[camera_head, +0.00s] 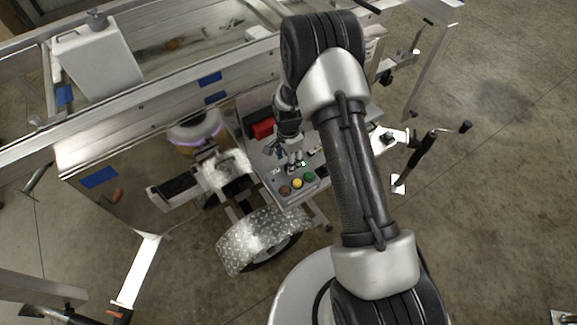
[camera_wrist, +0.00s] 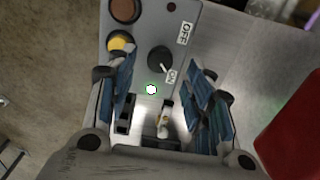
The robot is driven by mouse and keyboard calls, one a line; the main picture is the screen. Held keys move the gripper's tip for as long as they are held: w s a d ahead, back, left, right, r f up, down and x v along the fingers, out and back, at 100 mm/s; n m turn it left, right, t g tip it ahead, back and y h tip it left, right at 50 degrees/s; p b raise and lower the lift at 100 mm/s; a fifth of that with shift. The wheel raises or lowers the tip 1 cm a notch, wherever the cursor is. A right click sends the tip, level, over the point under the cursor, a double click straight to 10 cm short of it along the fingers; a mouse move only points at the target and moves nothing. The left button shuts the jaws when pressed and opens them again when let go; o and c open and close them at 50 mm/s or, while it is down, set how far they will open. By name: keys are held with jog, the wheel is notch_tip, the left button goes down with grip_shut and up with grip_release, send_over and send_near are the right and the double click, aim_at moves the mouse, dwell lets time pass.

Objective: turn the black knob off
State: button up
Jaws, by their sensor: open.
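The black knob (camera_wrist: 160,59) sits on a grey control panel (camera_wrist: 146,25) in the wrist view. Its white pointer mark points toward the "ON" label (camera_wrist: 171,77); the "OFF" label (camera_wrist: 185,34) is farther up. My gripper (camera_wrist: 161,80) is open, with its blue-padded fingers on either side of the knob's area and nothing between them touching visibly. The gap to the knob is hard to judge. In the head view, my gripper (camera_head: 295,158) is over the panel (camera_head: 285,203), and I cannot make out the knob there.
Yellow (camera_head: 297,183), green (camera_head: 310,176) and reddish (camera_head: 285,190) buttons line the panel's near edge. A red box (camera_head: 263,128) stands beside the panel. A diamond-plate fender (camera_head: 258,237) is nearer.

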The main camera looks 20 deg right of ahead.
jog(key=shift+f, duration=1.85)
jog(key=shift+c, duration=0.5)
jog(key=c, duration=1)
